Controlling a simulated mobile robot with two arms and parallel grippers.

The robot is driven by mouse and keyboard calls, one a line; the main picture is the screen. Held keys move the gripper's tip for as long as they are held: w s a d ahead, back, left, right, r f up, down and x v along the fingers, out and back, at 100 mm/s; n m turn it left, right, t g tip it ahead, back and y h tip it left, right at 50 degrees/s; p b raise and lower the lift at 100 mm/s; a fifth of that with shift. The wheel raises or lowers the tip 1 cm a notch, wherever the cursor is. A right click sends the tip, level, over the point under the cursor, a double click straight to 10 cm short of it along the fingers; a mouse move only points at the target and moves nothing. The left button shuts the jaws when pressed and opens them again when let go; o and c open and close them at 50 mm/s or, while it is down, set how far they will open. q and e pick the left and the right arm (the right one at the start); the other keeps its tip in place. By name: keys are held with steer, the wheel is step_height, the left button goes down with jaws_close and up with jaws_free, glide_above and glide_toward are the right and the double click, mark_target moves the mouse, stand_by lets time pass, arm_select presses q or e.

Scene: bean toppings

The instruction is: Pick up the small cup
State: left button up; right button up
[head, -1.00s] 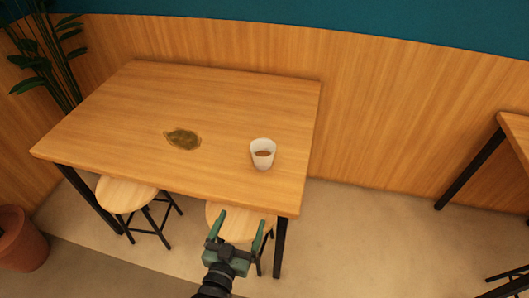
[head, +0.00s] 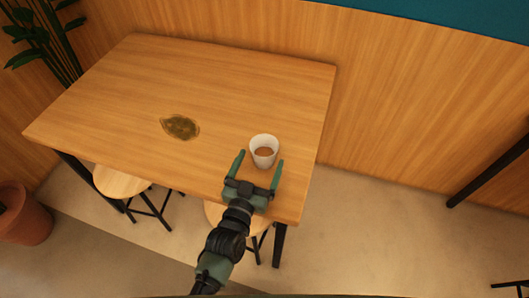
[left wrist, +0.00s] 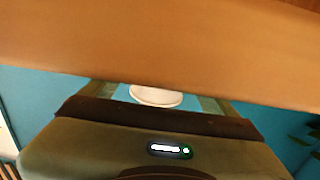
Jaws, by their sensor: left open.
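The small white cup (head: 264,145) stands upright near the right end of the wooden table and holds something brown. My left gripper (head: 260,160) is open at the table's near edge, pointing at the cup. In the head view its two fingertips show on either side of the cup's lower part. I cannot tell whether they touch it. In the left wrist view the cup (left wrist: 156,96) shows as a white shape between the fingers, partly hidden by the table's edge. My right gripper is not in view.
The wooden table (head: 225,85) carries a dark greenish-brown patch (head: 180,127) left of the cup; its rest is clear. Stools (head: 120,182) stand at the near side. A plant (head: 45,45) and a brown pot (head: 25,215) are at the left.

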mark_target(264, 148)
arm_select(q)
steer(key=shift+x, duration=0.85)
steer(key=shift+w+d, duration=0.15)
steer(key=shift+w, duration=0.3)
steer(key=c, duration=1.4)
steer(key=shift+c, duration=1.3)
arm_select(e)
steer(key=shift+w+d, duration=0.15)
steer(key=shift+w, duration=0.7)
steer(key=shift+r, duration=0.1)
